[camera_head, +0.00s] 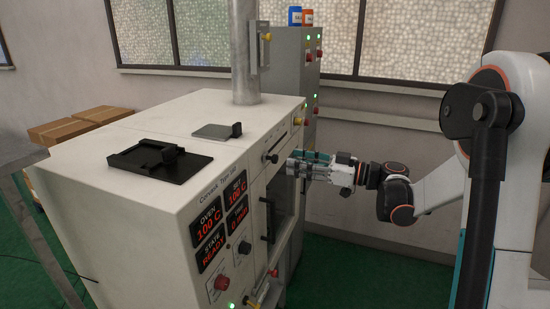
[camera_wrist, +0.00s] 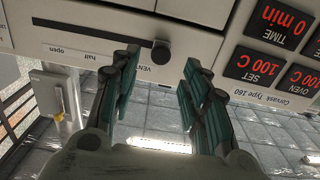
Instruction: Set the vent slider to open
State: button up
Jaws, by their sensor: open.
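The knob is at the slot's right end there; the labels "open" and "half" are toward the left end. In the head view the knob (camera_head: 272,158) shows at the upper front of the oven. My gripper (camera_wrist: 158,64) is open, its two teal-padded fingers on either side of the knob in the picture. I cannot tell whether they touch it. In the head view my gripper (camera_head: 292,166) is close to the front.
The oven (camera_head: 225,110) has red displays (camera_head: 208,232), knobs and a door handle (camera_head: 270,220) below the slider. A black tray (camera_head: 160,160) and a grey plate (camera_head: 217,132) lie on its top. A grey cabinet (camera_head: 285,60) stands behind. Open floor lies to the right.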

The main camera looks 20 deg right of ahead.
aim_at(277, 159)
jog(key=x, duration=0.7)
jog(key=shift+w+a, duration=0.15)
jog(key=shift+a, duration=0.05)
grip_shut()
